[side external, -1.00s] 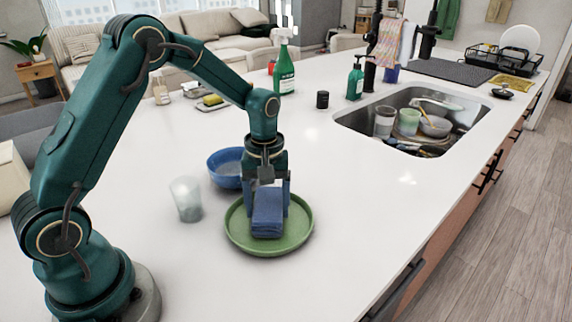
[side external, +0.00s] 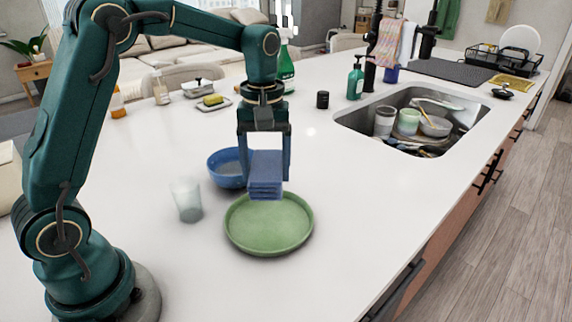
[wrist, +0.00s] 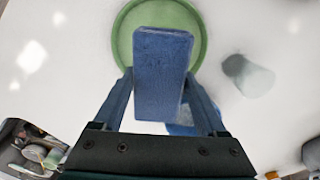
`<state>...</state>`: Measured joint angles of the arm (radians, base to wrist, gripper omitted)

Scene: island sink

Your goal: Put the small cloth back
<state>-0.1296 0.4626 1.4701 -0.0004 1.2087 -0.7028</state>
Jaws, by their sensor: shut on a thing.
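A small folded blue cloth (side external: 265,175) is held between the fingers of my gripper (side external: 264,172). It hangs in the air above the back part of a round green plate (side external: 270,240), clear of its surface. In the wrist view the cloth (wrist: 160,75) sits between my two fingers, with the green plate (wrist: 122,45) beyond and below it. My gripper points down and is shut on the cloth. The cloth hides part of the plate in the wrist view.
A blue bowl (side external: 226,170) stands just behind and left of the plate. A frosted glass (side external: 187,200) stands to the left. The sink (side external: 412,118) with dishes is at the right. The counter right of the plate is clear.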

